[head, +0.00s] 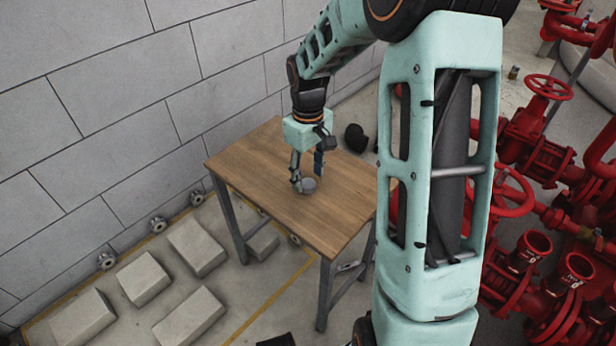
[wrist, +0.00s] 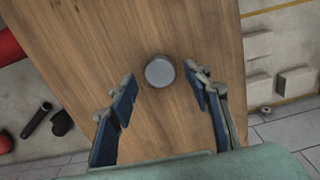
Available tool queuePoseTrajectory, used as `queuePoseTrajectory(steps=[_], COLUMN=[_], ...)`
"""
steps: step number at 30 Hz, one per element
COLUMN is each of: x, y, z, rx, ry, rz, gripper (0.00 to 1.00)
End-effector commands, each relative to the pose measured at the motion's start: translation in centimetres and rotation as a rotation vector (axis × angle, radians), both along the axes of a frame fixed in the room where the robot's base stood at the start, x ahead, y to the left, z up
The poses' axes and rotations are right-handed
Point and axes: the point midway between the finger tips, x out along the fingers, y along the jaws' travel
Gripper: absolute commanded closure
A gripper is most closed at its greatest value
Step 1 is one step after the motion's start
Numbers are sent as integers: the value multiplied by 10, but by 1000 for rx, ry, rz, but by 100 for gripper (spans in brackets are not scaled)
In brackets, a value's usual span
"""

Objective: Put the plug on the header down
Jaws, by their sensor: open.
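The plug is a small round grey cap (head: 308,184) standing on the wooden table (head: 260,160). In the wrist view the plug (wrist: 160,72) lies just beyond the fingertips, roughly centred between them, with bare wood around it. My gripper (head: 306,166) points down over the table, and its fingers are spread. In the wrist view my gripper (wrist: 160,92) is open and empty, with its blue pads apart. I cannot tell whether any finger touches the plug. Which part is the header is not clear; red valves and pipes (head: 530,150) stand at the right.
Pale blocks (head: 142,278) lie on the floor left of the table. A grey block wall (head: 110,110) runs behind it. A dark elbow-shaped piece (head: 355,138) is past the table's far edge. The rest of the tabletop is clear.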

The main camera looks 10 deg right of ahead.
Motion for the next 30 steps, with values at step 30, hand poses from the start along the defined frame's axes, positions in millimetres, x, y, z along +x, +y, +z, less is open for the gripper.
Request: queuePoseTrajectory(steps=[30], x=[0], y=[0], z=[102], rx=[0], ry=[-1], rz=[1], gripper=[55])
